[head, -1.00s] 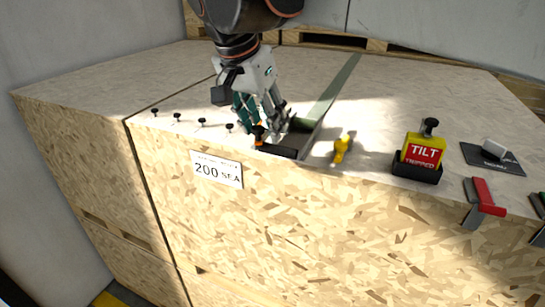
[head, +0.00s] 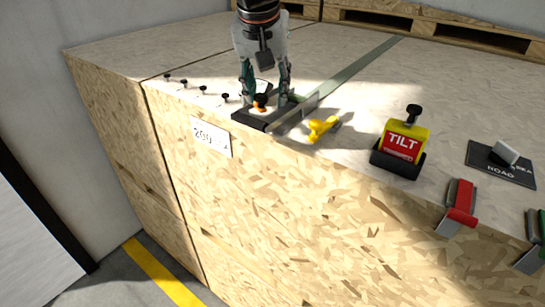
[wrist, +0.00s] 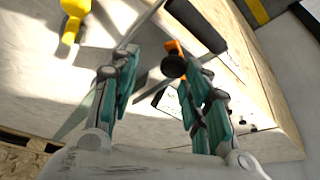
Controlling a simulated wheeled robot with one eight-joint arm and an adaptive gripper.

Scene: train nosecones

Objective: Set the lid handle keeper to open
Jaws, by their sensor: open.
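On the crate top near its front edge is a small orange piece (head: 260,103) with a black knob, beside a black bar (head: 250,120). No part is labelled as the lid handle keeper, so I cannot tell for certain which it is. My gripper (head: 266,94) points down with its fingers apart, one on each side of the orange piece and knob. In the wrist view the open gripper (wrist: 150,60) is empty; the orange piece (wrist: 174,46) and its black knob (wrist: 173,66) show close to the right finger. I cannot tell whether they touch.
A grey-green strip (head: 345,80) runs back from the bar. To the right are a yellow handle (head: 320,128), a yellow-red TILT block (head: 402,140), a red clamp (head: 459,205) and a dark plate (head: 485,170). Several small black knobs (head: 203,90) stand left.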

